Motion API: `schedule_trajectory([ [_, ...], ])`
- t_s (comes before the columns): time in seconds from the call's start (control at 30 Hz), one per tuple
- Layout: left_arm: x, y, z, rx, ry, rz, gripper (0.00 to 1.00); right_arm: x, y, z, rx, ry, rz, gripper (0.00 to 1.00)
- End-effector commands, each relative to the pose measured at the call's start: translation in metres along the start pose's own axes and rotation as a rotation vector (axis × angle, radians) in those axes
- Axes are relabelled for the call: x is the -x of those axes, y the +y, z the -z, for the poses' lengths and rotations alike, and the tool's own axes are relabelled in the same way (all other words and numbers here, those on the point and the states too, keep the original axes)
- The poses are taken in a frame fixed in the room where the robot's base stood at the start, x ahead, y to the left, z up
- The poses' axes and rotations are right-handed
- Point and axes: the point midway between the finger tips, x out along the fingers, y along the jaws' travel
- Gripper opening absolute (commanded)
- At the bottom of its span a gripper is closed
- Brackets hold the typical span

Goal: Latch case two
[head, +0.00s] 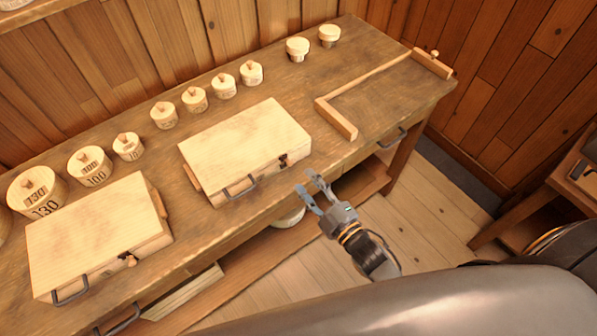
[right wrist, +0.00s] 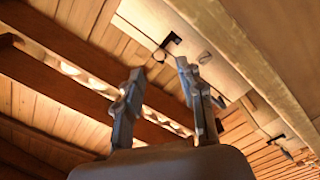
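Two pale wooden cases with closed lids lie on the workbench in the head view: one at the left front (head: 90,232) and one in the middle (head: 245,143). I cannot read a number on either. Each has a dark handle and a small latch on its front; the middle case's latch (head: 285,160) is near its right end, the left case's latch (head: 129,260) is near its right end too. My right gripper (head: 307,181) is open and empty, just in front of the bench edge, right of and apart from the middle case's latch. My left gripper is not in view.
Round lidded wooden boxes (head: 90,165) marked with numbers stand in a row along the back of the bench (head: 300,90). A wooden L-shaped fence (head: 337,118) lies at the right. Bare bench top lies between the middle case and the fence.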

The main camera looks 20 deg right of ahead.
Motion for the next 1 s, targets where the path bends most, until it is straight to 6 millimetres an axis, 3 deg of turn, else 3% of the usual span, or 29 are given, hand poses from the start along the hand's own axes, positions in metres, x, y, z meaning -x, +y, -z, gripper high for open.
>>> schedule_trajectory([
  [0.2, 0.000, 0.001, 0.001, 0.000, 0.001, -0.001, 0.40, 0.044, -0.001, 0.000, 0.000, -0.001, 0.002, 0.39],
  [0.37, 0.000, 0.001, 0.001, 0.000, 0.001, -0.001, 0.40, 0.061, 0.000, 0.000, 0.000, 0.000, 0.001, 0.39],
  [1.0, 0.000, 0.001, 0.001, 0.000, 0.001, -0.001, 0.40, 0.065, 0.000, 0.000, 0.000, 0.000, 0.000, 0.39],
])
